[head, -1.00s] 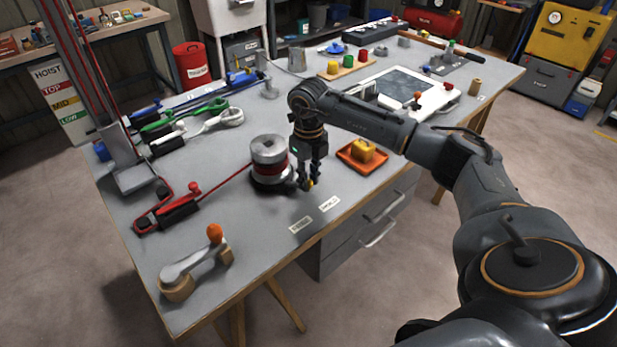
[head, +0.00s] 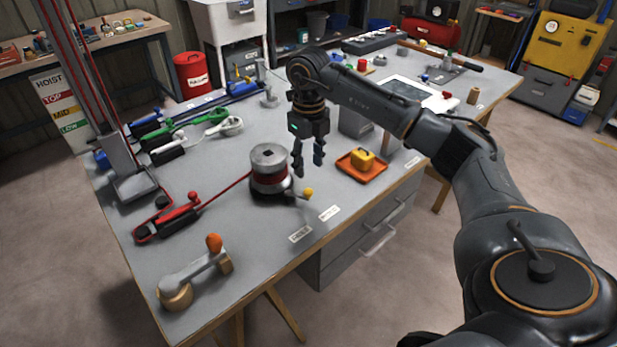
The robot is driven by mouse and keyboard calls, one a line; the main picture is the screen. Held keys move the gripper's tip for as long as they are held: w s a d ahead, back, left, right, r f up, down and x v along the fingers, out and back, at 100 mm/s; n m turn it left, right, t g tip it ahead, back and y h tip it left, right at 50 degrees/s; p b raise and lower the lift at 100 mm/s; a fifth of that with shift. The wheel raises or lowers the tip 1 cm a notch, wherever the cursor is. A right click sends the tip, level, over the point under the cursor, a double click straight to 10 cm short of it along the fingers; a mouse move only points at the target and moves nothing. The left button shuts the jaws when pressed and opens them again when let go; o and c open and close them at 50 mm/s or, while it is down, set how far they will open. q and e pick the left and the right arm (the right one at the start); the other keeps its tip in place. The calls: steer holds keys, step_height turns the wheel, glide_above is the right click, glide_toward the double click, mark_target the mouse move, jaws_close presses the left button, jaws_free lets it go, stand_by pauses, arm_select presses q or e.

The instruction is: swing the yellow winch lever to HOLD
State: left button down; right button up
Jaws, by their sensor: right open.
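The winch (head: 268,170) is a grey drum with red line on a dark base, standing near the front edge of the bench. Its lever ends in a yellow knob (head: 307,192) and points right from the base. Two white labels lie in front: one to the right (head: 329,213), nearer the knob, and one to the left (head: 300,234). Their print is too small to read surely. My right gripper (head: 308,168) points down, open and empty, above the knob and apart from it. My left gripper is not in view.
An orange tray (head: 361,175) with a yellow block stands right of the winch. A red line runs left to a red-handled clamp (head: 180,214). An orange-knobbed crank (head: 214,243) stands front left. The bench front between crank and labels is clear.

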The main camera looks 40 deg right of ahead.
step_height(320, 180, up, 4)
steer(key=shift+s+f, duration=0.1)
stand_by(0.7)
